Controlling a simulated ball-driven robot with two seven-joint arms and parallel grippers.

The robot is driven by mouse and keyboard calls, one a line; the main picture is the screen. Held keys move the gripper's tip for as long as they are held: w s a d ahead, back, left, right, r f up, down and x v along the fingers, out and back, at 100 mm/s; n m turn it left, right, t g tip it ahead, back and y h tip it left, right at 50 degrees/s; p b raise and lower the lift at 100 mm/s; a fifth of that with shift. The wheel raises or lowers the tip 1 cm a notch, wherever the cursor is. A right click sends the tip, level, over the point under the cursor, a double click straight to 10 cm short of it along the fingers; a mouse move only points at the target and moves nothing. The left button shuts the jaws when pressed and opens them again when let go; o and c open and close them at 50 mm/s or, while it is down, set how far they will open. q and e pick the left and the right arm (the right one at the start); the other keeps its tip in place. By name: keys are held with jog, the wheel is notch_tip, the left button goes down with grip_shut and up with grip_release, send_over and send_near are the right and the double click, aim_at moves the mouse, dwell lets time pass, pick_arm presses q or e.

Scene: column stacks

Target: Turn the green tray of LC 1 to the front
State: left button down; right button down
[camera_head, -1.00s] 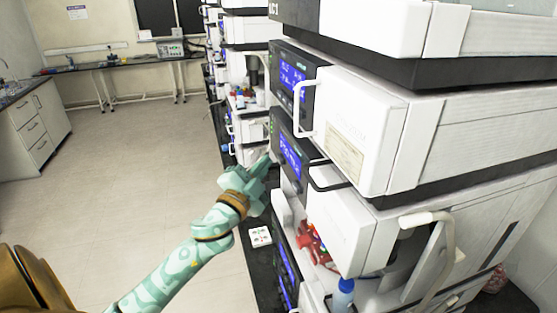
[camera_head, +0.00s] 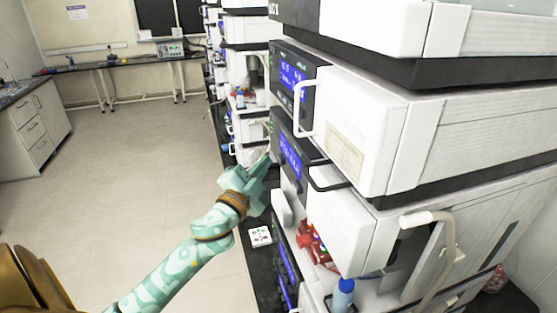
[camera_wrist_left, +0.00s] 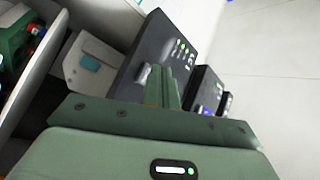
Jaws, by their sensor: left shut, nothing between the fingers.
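My left gripper (camera_head: 264,163) is shut and empty in the head view, close to the front of the near instrument stack. In the left wrist view its fingers (camera_wrist_left: 165,87) are together in front of a dark panel (camera_wrist_left: 160,48) with small lit buttons. I cannot tell whether they touch it. A green part (camera_wrist_left: 12,33) with red and blue bits on it shows inside an open bay at the top left of the left wrist view. It may be the green tray; most of it is cut off. No green tray shows clearly in the head view. My right gripper is out of view.
The near stack has protruding handles (camera_head: 300,108) and blue displays (camera_head: 290,155). A red rack (camera_head: 316,243) sits in its lower opening, near a blue bottle (camera_head: 343,295). More stacks (camera_head: 245,75) stand behind. Floor (camera_head: 130,170) to the left is clear.

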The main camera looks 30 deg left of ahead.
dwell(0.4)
pick_arm(q)
jog(key=shift+w+d, duration=0.3)
jog(key=shift+w, duration=0.05)
jog(key=shift+w+d, duration=0.2)
jog(key=shift+w, duration=0.1)
dwell(0.8)
jog(key=shift+s, duration=0.1)
jog(key=shift+s+a+p, duration=0.3)
jog(key=shift+s+a, duration=0.2)
jog(key=shift+s, duration=0.1)
jog(key=shift+a, duration=0.1)
jog(key=shift+s+a, duration=0.75)
jog(key=shift+s, duration=0.25)
jog(key=shift+s+a, duration=0.7)
jog(key=shift+s, duration=0.25)
dwell(3.4)
